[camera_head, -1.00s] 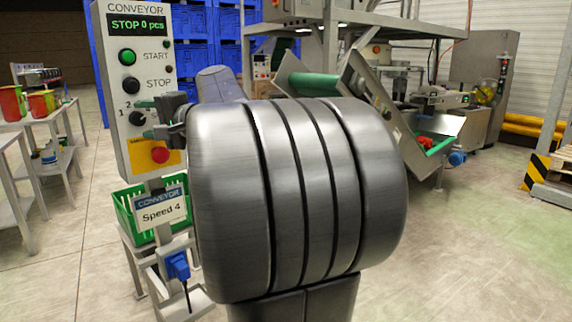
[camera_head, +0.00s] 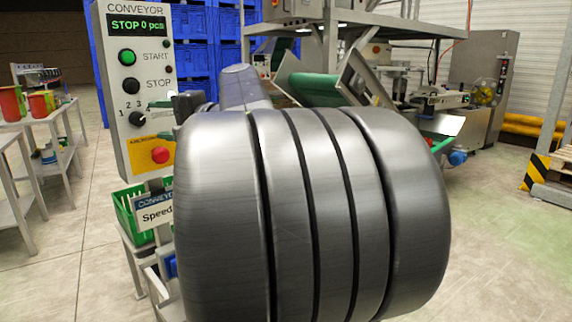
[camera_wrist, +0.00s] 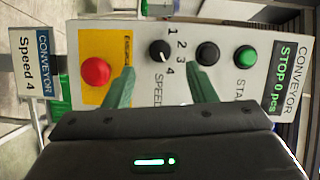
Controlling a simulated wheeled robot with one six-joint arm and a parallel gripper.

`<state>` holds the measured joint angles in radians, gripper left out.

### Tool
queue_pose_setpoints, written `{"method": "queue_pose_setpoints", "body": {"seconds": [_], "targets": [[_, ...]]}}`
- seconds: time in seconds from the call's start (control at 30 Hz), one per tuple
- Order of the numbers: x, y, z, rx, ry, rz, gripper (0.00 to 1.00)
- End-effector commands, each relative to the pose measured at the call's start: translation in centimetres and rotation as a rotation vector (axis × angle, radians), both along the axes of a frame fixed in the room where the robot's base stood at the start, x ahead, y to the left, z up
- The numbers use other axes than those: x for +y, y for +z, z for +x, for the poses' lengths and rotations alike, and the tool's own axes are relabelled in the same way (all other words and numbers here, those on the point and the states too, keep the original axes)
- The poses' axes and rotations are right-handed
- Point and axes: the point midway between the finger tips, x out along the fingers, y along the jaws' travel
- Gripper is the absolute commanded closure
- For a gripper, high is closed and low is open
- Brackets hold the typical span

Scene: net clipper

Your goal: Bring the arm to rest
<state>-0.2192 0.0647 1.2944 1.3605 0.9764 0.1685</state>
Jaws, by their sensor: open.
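The conveyor control panel (camera_head: 133,80) stands upright at the left of the head view, its display reading "STOP 0 pcs". It also fills the wrist view (camera_wrist: 222,30), turned sideways. My gripper (camera_wrist: 162,78) is open and empty, its two green fingers apart in front of the panel. The black speed knob (camera_wrist: 159,50) shows between and beyond the fingertips, apart from them as far as I can tell. The red button (camera_wrist: 95,71) is beside one finger. In the head view my large grey arm links hide most of the gripper.
A "Speed 4" sign (camera_wrist: 28,75) hangs by the panel. A green crate (camera_head: 128,208) sits below the panel. A side table with red cups (camera_head: 40,104) stands at the left, and conveyor machinery (camera_head: 335,80) stands behind my arm. Floor at the right is clear.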

Motion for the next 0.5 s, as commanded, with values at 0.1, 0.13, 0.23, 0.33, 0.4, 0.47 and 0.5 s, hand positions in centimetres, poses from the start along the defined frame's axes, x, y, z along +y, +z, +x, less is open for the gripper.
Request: {"method": "queue_pose_setpoints", "body": {"seconds": [0.1,0.13,0.23,0.33,0.4,0.47,0.5], "targets": [[-2.0,0.1,-0.8,0.0,-0.004,0.0,0.49],[-2.5,0.2,-0.9,0.0,-0.004,-0.001,0.49],[-3.9,0.2,-1.6,0.0,-0.005,0.0,0.49],[-5.1,0.3,-2.1,0.0,-0.003,0.0,0.49],[-6.0,0.3,-2.4,0.0,-0.004,-0.001,0.49],[-6.6,0.4,-2.7,-0.001,-0.004,-0.001,0.49],[-7.0,0.4,-2.9,0.0,-0.003,-0.001,0.49]]}}
